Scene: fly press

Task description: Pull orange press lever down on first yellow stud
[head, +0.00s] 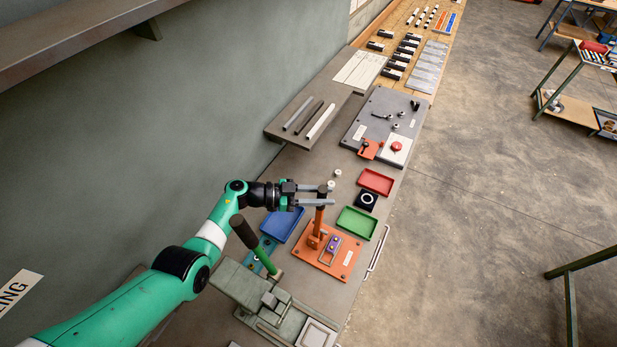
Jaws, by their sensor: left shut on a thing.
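The orange press (318,228) stands on an orange base plate (303,253) at the centre of the bench. Its upright lever has a dark grip at the top (321,193). My left gripper (325,195) reaches in from the left in the head view, its two grey fingers shut around that dark grip. A small purple piece in a pale frame (331,246) sits on the plate beside the press. The yellow studs are too small to make out. My right gripper is not in view.
A blue tray (283,226) lies left of the press, with green (356,223) and red (376,182) trays to its right. A green machine (250,290) with a dark-gripped lever (243,232) stands in front. A grey board (376,112) with fittings lies behind.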

